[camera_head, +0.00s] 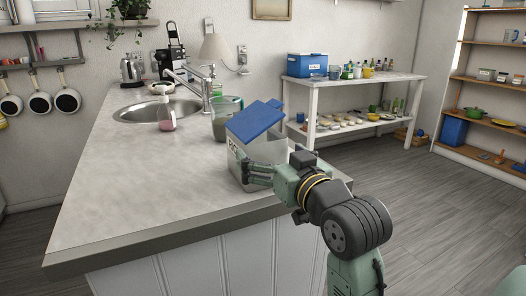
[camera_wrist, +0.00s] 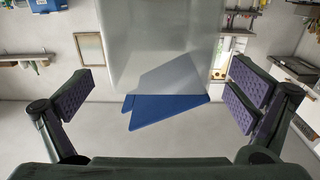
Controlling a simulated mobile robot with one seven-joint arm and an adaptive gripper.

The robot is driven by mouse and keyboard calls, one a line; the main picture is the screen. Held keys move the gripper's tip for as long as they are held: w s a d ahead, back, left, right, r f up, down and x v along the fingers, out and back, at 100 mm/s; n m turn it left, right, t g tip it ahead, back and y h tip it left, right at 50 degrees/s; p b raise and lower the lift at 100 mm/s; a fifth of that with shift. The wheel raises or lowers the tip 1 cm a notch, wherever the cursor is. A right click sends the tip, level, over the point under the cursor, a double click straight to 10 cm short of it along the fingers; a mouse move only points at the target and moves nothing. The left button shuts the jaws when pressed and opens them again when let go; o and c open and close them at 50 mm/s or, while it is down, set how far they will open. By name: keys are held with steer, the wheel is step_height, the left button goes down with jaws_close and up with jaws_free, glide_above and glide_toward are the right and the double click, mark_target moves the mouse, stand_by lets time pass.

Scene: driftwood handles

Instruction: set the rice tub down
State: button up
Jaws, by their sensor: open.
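My gripper (camera_head: 268,172) is at the tub's near side, fingers spread. In the wrist view, the tub (camera_wrist: 160,45) and its blue lid (camera_wrist: 165,110) show in the middle, beyond and between the wide-apart finger pads (camera_wrist: 163,95). Gaps show between the pads and the tub.
The grey counter (camera_head: 120,195) has free room to the left and front. A green-tinted pitcher (camera_head: 220,125) stands close behind the tub, with a pink-filled bottle (camera_head: 166,118) and sink (camera_head: 140,111) farther left. A white table (camera_head: 375,84) holding several items stands behind.

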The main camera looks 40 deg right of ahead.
steer(key=v, duration=0.7)
steer(key=shift+s+b, duration=0.25)
steer(key=shift+b, duration=0.2)
